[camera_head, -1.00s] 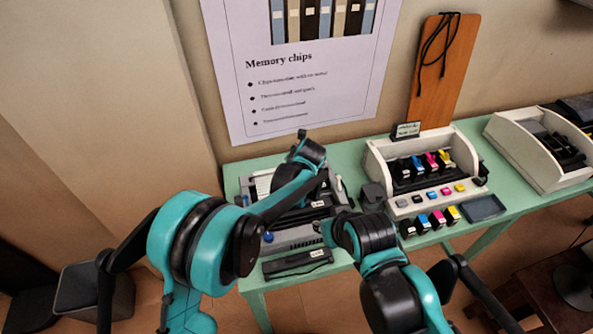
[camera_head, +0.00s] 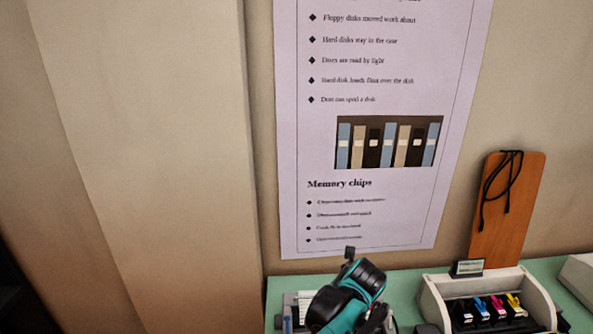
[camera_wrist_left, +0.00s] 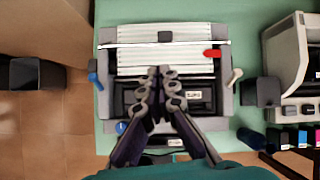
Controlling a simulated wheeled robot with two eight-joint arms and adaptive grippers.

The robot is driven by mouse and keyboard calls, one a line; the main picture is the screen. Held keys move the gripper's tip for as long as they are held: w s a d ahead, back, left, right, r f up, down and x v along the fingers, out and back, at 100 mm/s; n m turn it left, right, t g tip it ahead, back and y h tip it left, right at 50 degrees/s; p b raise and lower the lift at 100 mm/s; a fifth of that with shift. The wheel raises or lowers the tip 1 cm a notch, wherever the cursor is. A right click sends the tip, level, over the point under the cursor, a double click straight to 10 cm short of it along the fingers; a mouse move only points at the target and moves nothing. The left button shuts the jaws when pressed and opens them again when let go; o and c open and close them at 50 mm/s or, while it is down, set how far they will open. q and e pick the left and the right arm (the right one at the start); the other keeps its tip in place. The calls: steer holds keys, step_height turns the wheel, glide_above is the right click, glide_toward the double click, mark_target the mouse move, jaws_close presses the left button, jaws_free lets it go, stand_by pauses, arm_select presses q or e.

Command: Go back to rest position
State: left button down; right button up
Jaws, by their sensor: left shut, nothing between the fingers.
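My left gripper (camera_wrist_left: 161,75) is shut and empty in the left wrist view. Its fingertips are together above a grey machine (camera_wrist_left: 225,97) with a white ribbed top panel (camera_wrist_left: 165,52), a red marker and a dark front. I cannot tell whether the fingers touch it. In the head view one of my arms, teal and black, rises at the bottom edge in front of the table; its fingers are hidden. My right gripper is in neither current view.
The green table (camera_head: 400,290) runs along the wall. A white cartridge holder (camera_head: 432,300) stands right of the machine, with an orange board (camera_head: 508,210) behind it. A poster (camera_head: 370,215) hangs above. A dark bin (camera_wrist_left: 38,75) stands on the floor at the left.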

arm_select(q)
steer(key=s+a+r+n+b, duration=0.1)
steer(key=s+a+n, duration=0.3)
steer(key=a+n, duration=0.45)
steer(key=s+a+r+n+b, duration=0.1)
steer(key=s+a+n+b, duration=0.15)
steer(key=a+n, duration=0.6)
steer(key=s+a+f+n+b, duration=0.1)
steer(key=s+a+f+n, duration=0.2)
steer(key=s+a+n, duration=0.4)
steer(key=s+a+f+n+b, duration=0.1)
steer(key=s+a+f+n, duration=0.2)
steer(key=s+a+n, duration=0.4)
steer(key=a+n, duration=0.1)
steer(key=n, duration=0.2)
steer(key=shift+s+a+f, duration=0.35)
steer(key=shift+a+f, duration=0.05)
